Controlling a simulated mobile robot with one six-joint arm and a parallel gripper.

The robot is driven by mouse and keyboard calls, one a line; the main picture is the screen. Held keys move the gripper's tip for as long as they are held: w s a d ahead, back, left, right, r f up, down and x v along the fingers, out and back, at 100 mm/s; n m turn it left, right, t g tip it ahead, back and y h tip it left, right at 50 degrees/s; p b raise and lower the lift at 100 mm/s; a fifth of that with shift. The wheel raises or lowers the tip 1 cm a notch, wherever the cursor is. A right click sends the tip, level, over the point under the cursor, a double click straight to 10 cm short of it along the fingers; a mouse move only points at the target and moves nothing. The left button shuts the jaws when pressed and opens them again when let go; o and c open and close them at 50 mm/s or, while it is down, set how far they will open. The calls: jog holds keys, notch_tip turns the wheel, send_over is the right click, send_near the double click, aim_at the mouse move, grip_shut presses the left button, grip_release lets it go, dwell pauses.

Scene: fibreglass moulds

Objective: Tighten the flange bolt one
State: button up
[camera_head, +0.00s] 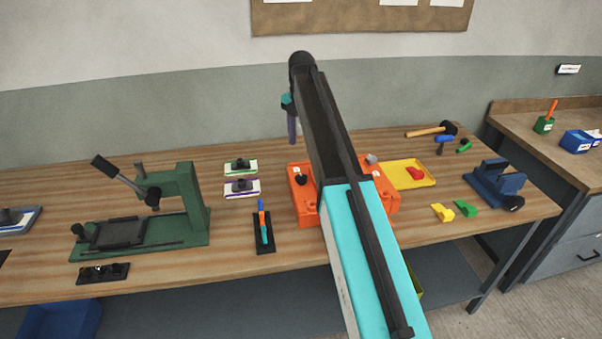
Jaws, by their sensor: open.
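An orange mould (305,207) sits on the wooden bench, its middle hidden behind my arm. A black knob or bolt head (301,179) stands on its left part. I cannot tell which of these is flange bolt one. My gripper (292,128) is partly in view behind my arm, above and behind the mould. One dark purple finger points down below a teal part. The rest is hidden. It is open, with nothing seen in it.
A green press (185,205) stands left. A yellow tray (425,180) holds a red piece. A blue vise (490,185) and a hammer (430,131) are right.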

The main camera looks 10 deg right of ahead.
aim_at(301, 176)
jog(key=shift+f+p, duration=2)
jog(key=shift+f, duration=4.65)
jog(key=c, duration=1.1)
